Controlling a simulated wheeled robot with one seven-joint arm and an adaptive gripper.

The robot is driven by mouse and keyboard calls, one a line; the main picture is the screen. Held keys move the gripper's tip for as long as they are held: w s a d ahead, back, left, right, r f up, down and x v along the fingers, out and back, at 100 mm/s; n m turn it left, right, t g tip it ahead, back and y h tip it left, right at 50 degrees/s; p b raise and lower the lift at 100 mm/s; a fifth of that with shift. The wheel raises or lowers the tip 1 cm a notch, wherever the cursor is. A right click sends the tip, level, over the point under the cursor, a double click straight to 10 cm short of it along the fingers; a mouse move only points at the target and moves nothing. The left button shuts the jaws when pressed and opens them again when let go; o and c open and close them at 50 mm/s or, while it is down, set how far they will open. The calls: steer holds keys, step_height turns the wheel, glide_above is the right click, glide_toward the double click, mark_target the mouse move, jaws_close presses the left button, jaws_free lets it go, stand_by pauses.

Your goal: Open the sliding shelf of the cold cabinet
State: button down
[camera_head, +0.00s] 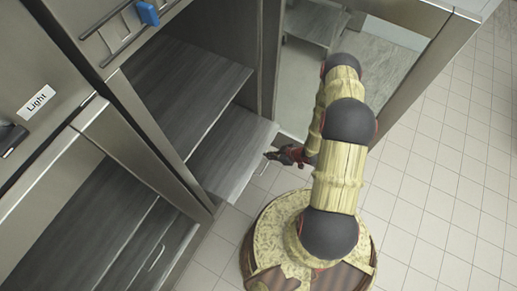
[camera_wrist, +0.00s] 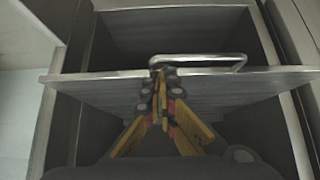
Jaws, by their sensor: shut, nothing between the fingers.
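The cold cabinet (camera_head: 152,118) stands open at the left in the head view. Its grey sliding shelf (camera_head: 228,165) sticks out past the cabinet frame, so it is at least partly pulled out. The shelf (camera_wrist: 95,92) also shows in the wrist view. Its silver bar handle (camera_head: 263,166) is on the shelf's outer edge, and in the wrist view the handle (camera_wrist: 215,68) runs across the upper middle. My gripper (camera_head: 275,155) is shut and empty beside the handle. In the wrist view its fingertips (camera_wrist: 158,70) overlap the handle's left end; contact is unclear.
A second compartment with a shelf and handle (camera_head: 156,258) lies at lower left. A "Light" label (camera_head: 35,102) and a blue clip (camera_head: 147,13) are on the cabinet fronts. Another open cabinet (camera_head: 377,55) stands behind my arm. Tiled floor (camera_head: 440,170) at right is clear.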

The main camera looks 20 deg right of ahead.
steer(key=s+d, duration=0.4)
steer(key=s, duration=0.2)
steer(key=shift+d, duration=0.25)
steer(key=shift+s, duration=0.1)
